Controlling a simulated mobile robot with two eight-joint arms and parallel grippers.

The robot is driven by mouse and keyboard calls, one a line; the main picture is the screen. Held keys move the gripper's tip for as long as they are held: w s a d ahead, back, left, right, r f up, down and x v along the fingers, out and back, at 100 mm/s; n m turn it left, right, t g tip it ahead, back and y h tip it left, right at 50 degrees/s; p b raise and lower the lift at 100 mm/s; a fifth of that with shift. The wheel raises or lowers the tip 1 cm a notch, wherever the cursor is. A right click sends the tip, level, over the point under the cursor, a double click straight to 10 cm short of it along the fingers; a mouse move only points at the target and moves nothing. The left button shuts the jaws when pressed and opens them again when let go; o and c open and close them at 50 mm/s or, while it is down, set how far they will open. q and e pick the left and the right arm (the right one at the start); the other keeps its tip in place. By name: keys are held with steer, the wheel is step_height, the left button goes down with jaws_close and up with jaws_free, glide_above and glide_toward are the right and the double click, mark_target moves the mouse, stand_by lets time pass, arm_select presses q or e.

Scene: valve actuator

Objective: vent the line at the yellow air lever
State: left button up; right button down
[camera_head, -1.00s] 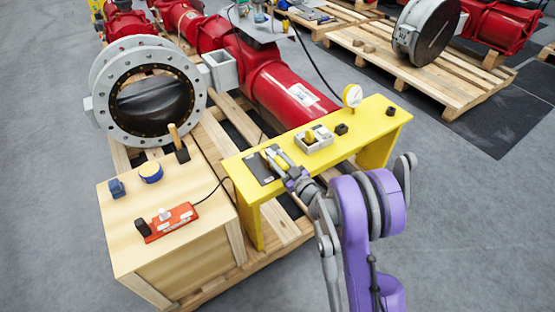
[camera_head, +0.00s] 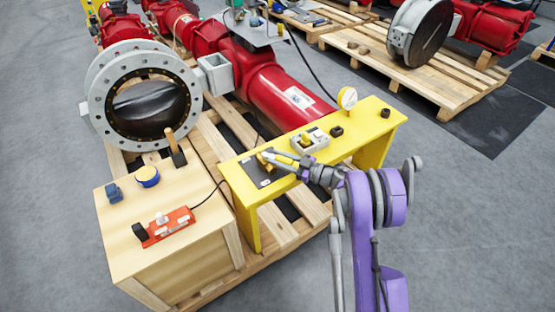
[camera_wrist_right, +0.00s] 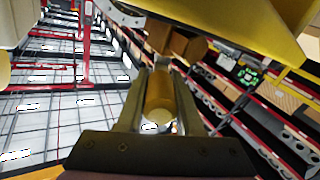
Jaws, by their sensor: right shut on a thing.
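The yellow air lever (camera_head: 265,161) sits on a dark plate (camera_head: 252,173) at the left end of the yellow bench. My right gripper (camera_head: 272,157) reaches in from the right, low over the bench top, and is shut on the lever. In the right wrist view the two fingers (camera_wrist_right: 158,100) close around the lever's yellow round handle (camera_wrist_right: 159,88). The gripper hides part of the lever in the head view. My left gripper is in neither view.
The yellow bench (camera_head: 375,125) carries a grey box with a yellow knob (camera_head: 310,140), a round gauge (camera_head: 347,98) and small black blocks. A wooden crate (camera_head: 180,258) with a red control box (camera_head: 166,226) stands at left. A red actuator (camera_head: 275,90) lies behind. Grey floor is clear at right.

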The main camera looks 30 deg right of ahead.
steer(key=shift+y, duration=0.3)
steer(key=c, duration=0.6)
jaws_free()
steer(key=shift+o, duration=0.2)
steer(key=shift+d, duration=0.1)
steer(key=p+v, duration=0.1)
steer(key=v, duration=0.9)
steer(key=shift+s+d, duration=0.2)
steer(key=shift+s, duration=0.1)
steer(key=shift+r, duration=0.1)
